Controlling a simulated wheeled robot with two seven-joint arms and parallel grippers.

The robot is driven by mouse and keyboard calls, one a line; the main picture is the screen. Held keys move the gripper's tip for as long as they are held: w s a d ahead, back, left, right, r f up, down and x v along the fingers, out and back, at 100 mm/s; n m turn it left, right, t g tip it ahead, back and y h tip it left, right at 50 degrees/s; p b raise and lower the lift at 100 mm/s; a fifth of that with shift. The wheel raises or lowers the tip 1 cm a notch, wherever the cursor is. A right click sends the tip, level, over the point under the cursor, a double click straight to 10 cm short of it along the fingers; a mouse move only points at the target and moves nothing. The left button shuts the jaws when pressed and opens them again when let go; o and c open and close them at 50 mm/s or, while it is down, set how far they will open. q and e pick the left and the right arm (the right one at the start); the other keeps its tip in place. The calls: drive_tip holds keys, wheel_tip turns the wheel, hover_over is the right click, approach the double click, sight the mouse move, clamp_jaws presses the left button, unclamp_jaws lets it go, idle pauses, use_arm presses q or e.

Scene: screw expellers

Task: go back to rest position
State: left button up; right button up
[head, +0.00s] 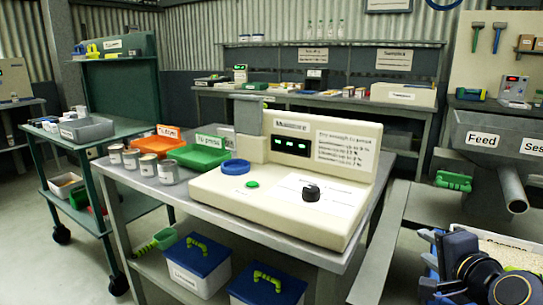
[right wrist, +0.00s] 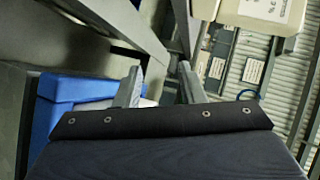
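My right gripper (head: 428,262) is at the lower right of the head view, with part of my dark arm beside it. In the right wrist view, the two grey fingers of my right gripper (right wrist: 160,72) stand apart with nothing between them. The gripper is open and empty. My left gripper is in neither view.
A cream moisture meter (head: 265,212) stands on a grey table, with sample tins (head: 167,172), an orange tray (head: 157,144) and a green tray (head: 199,156). Blue-lidded bins (head: 199,256) sit on its lower shelf. A feed hopper (head: 482,140) with a pipe is at right.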

drive_tip(key=s+a+f+n+g+y, duration=0.2)
drive_tip(key=s+a+f+n+g, duration=0.25)
drive_tip(key=s+f+n, duration=0.5)
drive_tip(key=s+a+f+n+g+y, duration=0.1)
drive_tip(key=s+a+f+n+g, duration=0.4)
drive_tip(key=s, duration=0.7)
wheel_tip(320, 180, up, 32)
drive_tip(key=p, duration=3.3)
drive_tip(key=shift+r+t+p, duration=0.2)
drive_tip(key=shift+t+p, duration=0.15)
drive_tip(key=shift+t, duration=0.1)
drive_tip(key=shift+a+m, duration=0.1)
drive_tip(key=shift+m, duration=0.15)
